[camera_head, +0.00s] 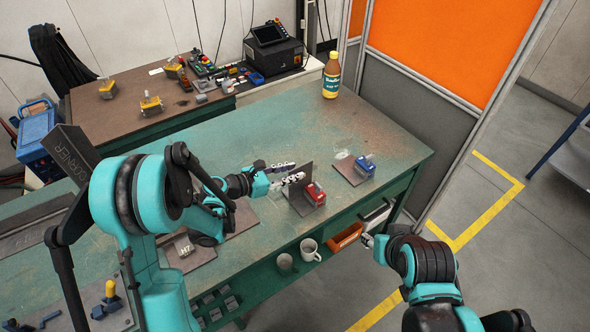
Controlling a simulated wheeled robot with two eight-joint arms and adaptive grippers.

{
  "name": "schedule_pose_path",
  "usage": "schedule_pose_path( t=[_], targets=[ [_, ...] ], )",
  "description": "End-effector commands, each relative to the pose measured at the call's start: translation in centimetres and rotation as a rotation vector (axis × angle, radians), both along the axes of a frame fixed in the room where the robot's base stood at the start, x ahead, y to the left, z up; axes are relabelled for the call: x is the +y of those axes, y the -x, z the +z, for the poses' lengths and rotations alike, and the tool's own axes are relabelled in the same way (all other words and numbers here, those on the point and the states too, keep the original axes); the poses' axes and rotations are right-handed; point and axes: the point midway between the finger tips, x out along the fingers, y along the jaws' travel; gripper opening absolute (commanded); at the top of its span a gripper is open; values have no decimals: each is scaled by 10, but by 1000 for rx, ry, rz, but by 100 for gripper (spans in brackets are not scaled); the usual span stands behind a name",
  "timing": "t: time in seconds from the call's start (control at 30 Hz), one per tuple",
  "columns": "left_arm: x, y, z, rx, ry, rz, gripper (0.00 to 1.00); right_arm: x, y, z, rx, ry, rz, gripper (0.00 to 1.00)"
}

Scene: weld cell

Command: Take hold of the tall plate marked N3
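A tall dark plate (299,196) stands upright on the green bench, with a red clamp (316,194) against its right side. No marking on it can be read from here. My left gripper (297,171) reaches in from the left, just at the plate's upper left part. Its two black-and-white fingers look apart, with a gap between them, and point toward the plate. Whether they touch it cannot be told. My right gripper (369,241) is low at the right, by the bench's front edge; its fingers are too small to read.
A flat plate with a blue clamp (366,165) lies right of the tall plate. A bottle (331,76) stands at the back. A plate marked H7 (190,259) lies near my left arm. A white mug (310,250) and an orange bin (345,237) are below the front edge.

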Motion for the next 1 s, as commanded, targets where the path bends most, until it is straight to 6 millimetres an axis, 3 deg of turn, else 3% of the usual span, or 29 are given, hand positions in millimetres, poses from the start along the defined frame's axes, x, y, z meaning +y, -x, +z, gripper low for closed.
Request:
schedule_pose_path(
  t=[0.5,0.9,0.93,1.0],
  targets=[
    [-52,-37,-21,1,3,-1,29,0,0,-18,0,0,0,40],
    [-60,-43,-23,2,3,0,29,0,0,-19,0,0,0,40],
    [-60,-43,-23,2,3,0,27,0,0,-19,0,0,0,40],
    [-60,-43,-23,1,3,0,8,0,0,-19,0,0,0,40]
  ],
)
